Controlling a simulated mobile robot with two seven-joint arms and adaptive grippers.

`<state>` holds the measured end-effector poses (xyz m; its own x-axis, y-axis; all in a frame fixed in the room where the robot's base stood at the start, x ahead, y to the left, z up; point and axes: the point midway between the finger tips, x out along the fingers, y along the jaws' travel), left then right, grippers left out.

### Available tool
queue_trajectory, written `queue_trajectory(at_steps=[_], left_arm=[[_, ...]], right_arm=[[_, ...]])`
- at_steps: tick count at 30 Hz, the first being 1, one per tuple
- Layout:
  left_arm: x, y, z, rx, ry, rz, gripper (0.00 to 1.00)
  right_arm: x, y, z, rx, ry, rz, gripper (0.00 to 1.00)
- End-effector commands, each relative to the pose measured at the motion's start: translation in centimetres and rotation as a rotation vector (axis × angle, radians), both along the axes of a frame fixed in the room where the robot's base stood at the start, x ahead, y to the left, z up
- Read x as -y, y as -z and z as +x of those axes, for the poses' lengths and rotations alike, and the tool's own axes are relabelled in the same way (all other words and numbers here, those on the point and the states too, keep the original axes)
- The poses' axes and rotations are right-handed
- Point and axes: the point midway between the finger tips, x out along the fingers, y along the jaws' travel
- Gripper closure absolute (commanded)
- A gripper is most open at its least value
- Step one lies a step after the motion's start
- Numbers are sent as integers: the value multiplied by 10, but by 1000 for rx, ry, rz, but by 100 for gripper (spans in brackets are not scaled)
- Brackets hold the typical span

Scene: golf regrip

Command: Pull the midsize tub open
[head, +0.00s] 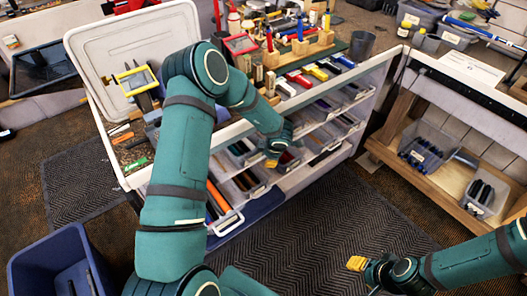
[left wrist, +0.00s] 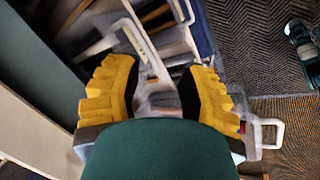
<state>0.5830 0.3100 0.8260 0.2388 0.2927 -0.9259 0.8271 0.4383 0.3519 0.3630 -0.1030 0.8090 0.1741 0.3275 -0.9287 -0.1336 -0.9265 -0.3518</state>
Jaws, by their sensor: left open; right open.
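Clear tubs with white handles sit in rows in the front of the workbench. A large low tub (head: 222,217) holds long coloured items and sticks out at the lower left; another tub (head: 250,183) is right of it. I cannot tell for sure which one is the midsize tub. My left gripper (head: 272,156) is at the bench front, partly hidden by its own arm. In the left wrist view its yellow fingers (left wrist: 157,85) are open, with blurred tub and shelf edges beyond them and a white handle (left wrist: 268,133) to the right. My right gripper (head: 357,263) is open and empty over the floor mat.
The bench top carries tools in wooden blocks (head: 300,48) and a grey lid (head: 130,50) leaning at the left. A blue bin (head: 55,262) stands at lower left. A second bench (head: 450,90) with tubs is at right. The dark mat (head: 330,215) between is clear.

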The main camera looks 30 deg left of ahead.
Motion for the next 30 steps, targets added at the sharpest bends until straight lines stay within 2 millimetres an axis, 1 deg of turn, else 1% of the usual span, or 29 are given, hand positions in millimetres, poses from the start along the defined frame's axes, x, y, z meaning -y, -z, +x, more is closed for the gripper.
queue_trajectory(at_steps=[1, 3, 6, 10, 14, 17, 20, 30], left_arm=[[-11, -15, 6, 6, -119, -27, 60], [-22, -26, 11, 6, -273, -70, 60], [-32, -40, 17, 3, -452, -133, 60], [-36, -50, 22, -1, -594, -193, 60], [-38, -51, 23, -5, -649, -219, 60], [-39, -43, 24, -7, -654, -220, 60], [-41, -29, 24, -8, -652, -220, 60], [-53, 36, 29, -8, -649, -219, 60]], right_arm=[[0, -11, 1, 2, 3, -1, 53], [1, -18, 2, 3, 5, -1, 53], [1, -26, 3, 7, 7, -1, 53], [1, -31, 4, 8, 10, -1, 53], [1, -31, 4, 9, 10, -2, 53], [1, -30, 4, 9, 10, -2, 53], [1, -27, 4, 9, 10, -3, 53], [1, -17, 4, 8, 10, -4, 53]])
